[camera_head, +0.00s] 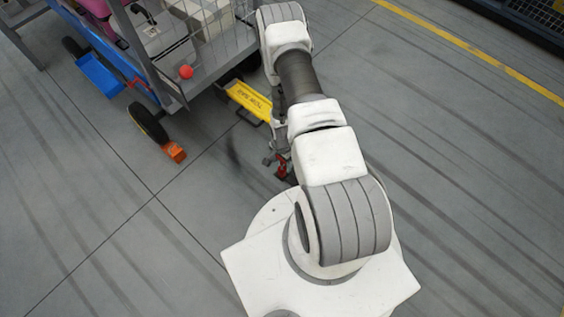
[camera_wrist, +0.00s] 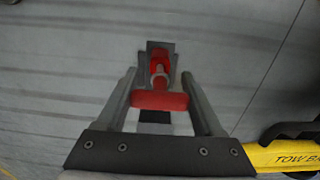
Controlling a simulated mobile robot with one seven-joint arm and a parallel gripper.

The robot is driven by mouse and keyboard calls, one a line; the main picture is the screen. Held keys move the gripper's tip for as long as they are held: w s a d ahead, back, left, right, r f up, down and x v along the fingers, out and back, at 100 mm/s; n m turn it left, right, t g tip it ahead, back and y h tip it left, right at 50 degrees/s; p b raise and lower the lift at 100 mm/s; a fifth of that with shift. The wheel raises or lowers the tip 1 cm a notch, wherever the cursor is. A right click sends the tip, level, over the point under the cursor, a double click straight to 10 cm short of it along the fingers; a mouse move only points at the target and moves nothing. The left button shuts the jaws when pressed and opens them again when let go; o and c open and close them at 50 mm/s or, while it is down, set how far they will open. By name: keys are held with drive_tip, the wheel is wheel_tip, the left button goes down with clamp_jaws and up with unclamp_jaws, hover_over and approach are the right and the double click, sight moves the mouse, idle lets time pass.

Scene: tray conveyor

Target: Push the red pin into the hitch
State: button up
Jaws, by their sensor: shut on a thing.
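The red pin (camera_wrist: 158,101) shows between the two grey fingers of my gripper (camera_wrist: 160,80) in the wrist view. The fingers are shut on it. Its wide red head faces the camera, and a grey round part and more red show beyond it. In the head view, a small red part (camera_head: 282,168) shows low beside my arm, close to the floor; my arm partly hides the gripper there. The yellow tow bar (camera_head: 248,100) lies left of my arm and also shows at the lower right of the wrist view (camera_wrist: 290,158). I cannot clearly make out the hitch.
A grey wheeled cart (camera_head: 165,85) stands at the upper left, with a red ball (camera_head: 186,72) on its edge. An orange chock (camera_head: 174,152) lies by its black wheel (camera_head: 148,124). The floor at right is clear.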

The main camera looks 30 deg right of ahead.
drive_tip(key=shift+r+p, duration=0.6)
drive_tip(key=shift+r, duration=0.35)
drive_tip(key=shift+r, duration=0.1)
drive_tip(key=shift+r+p, duration=1.35)
drive_tip(key=shift+r, duration=0.6)
